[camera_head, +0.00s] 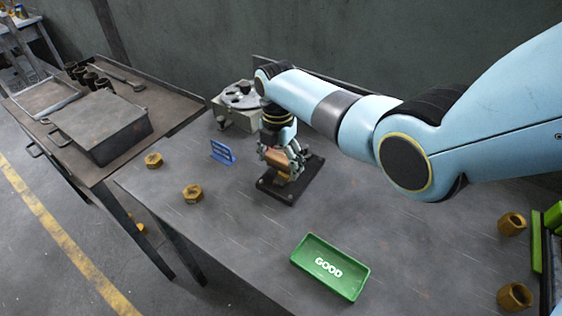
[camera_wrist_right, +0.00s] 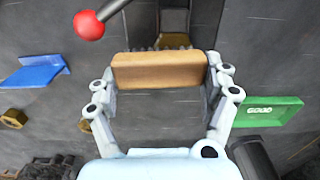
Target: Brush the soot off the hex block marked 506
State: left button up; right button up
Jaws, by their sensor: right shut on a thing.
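My right gripper (camera_head: 283,160) is shut on a brush with a brown wooden back (camera_wrist_right: 160,70). Dark bristles show along its far edge in the right wrist view. The gripper and brush are over a dark fixture (camera_head: 277,190) on the table. A brownish hex block (camera_wrist_right: 174,41) sits in the fixture just beyond the bristles, mostly hidden by the brush. I cannot read a number on it, nor tell whether the bristles touch it. Brass-coloured hex blocks stand loose on the table, one at the left (camera_head: 192,193) and another farther back (camera_head: 153,159). My left gripper is out of view.
A green tray marked GOOD (camera_head: 308,268) lies at the table's front. A blue sign (camera_head: 222,152) stands left of the fixture, with a grey device (camera_head: 236,118) behind. A red-knobbed lever (camera_wrist_right: 89,25) rises near the brush. More hex blocks (camera_head: 512,223) are at right.

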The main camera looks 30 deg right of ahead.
jog(key=shift+s+d+r+p, duration=0.1)
jog(key=shift+s+d+p, duration=0.1)
jog(key=shift+s+p, duration=0.3)
jog(key=shift+s+d+r+p, duration=0.15)
jog(key=shift+s+p, duration=0.2)
jog(key=shift+p, duration=0.25)
jog(key=shift+s+d+f, duration=0.15)
jog(key=shift+s+d, duration=0.05)
jog(key=shift+s, duration=0.25)
jog(key=shift+s+d+f, duration=0.15)
jog(key=shift+s, duration=0.25)
jog(key=shift+w+a+b, duration=0.15)
jog(key=shift+w+b, duration=0.2)
jog(key=shift+w+a, duration=0.2)
jog(key=shift+w, duration=0.3)
jog(key=shift+r, duration=0.1)
